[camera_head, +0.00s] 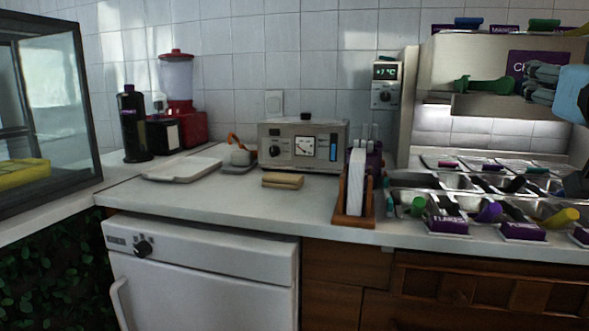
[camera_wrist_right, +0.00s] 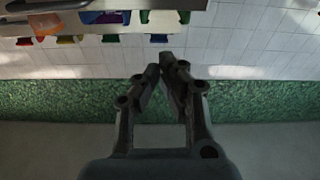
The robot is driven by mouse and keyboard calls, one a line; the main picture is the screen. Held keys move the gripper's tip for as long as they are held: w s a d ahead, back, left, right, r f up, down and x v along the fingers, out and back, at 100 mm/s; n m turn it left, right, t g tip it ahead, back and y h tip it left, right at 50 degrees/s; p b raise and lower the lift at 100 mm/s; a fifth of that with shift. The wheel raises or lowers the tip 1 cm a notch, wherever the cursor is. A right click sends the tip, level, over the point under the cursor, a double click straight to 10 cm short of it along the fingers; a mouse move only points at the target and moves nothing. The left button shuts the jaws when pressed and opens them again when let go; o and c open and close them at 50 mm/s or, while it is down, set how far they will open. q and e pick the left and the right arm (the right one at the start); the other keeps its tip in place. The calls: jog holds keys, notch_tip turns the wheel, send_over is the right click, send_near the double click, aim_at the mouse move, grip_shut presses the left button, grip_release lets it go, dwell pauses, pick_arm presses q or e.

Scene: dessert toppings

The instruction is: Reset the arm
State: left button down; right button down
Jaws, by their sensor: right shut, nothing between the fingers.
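My right gripper (camera_head: 538,80) is at the right edge of the head view, in front of the upper metal shelf unit. In the right wrist view its two dark fingers (camera_wrist_right: 162,70) come together at the tips, with nothing between them. A green scoop-like tool (camera_head: 484,84) appears just left of the gripper in the head view; I cannot tell how far apart they are in depth. My left gripper is in neither view.
Metal topping trays (camera_head: 455,183) with purple labels and coloured handles stand below the shelf unit (camera_head: 472,58). A wooden holder (camera_head: 354,217), a toaster-like machine (camera_head: 303,147) and a red blender (camera_head: 177,85) stand on the counter (camera_head: 245,205). The middle front counter is clear.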

jog(key=s+a+f+n+g+y, duration=0.1)
jog(key=s+f+g, duration=0.4)
jog(key=f, duration=0.8)
jog(key=s+a+f+n+g+y, duration=0.1)
jog(key=s+f+g, duration=0.35)
jog(key=f, duration=0.75)
jog(key=s+a+f+n+g+y, duration=0.1)
jog(key=s+f+g, duration=0.2)
jog(key=s+f, duration=0.45)
jog(key=s+a+f+g+y, duration=0.1)
jog(key=s+f+g, duration=0.35)
jog(key=s, duration=0.65)
jog(key=s+d+f, duration=0.1)
jog(key=s+f, duration=0.1)
jog(key=f, duration=1.2)
jog(key=s+d+f, duration=0.1)
jog(key=s+f, duration=0.1)
jog(key=f, duration=1.2)
jog(key=s+d+f+g, duration=0.1)
jog(key=s+f, duration=1.3)
jog(key=s, duration=0.3)
jog(key=shift+s+f+g, duration=0.15)
jog(key=shift+s+g, duration=0.15)
jog(key=shift+s, duration=0.1)
jog(key=shift+d, duration=0.1)
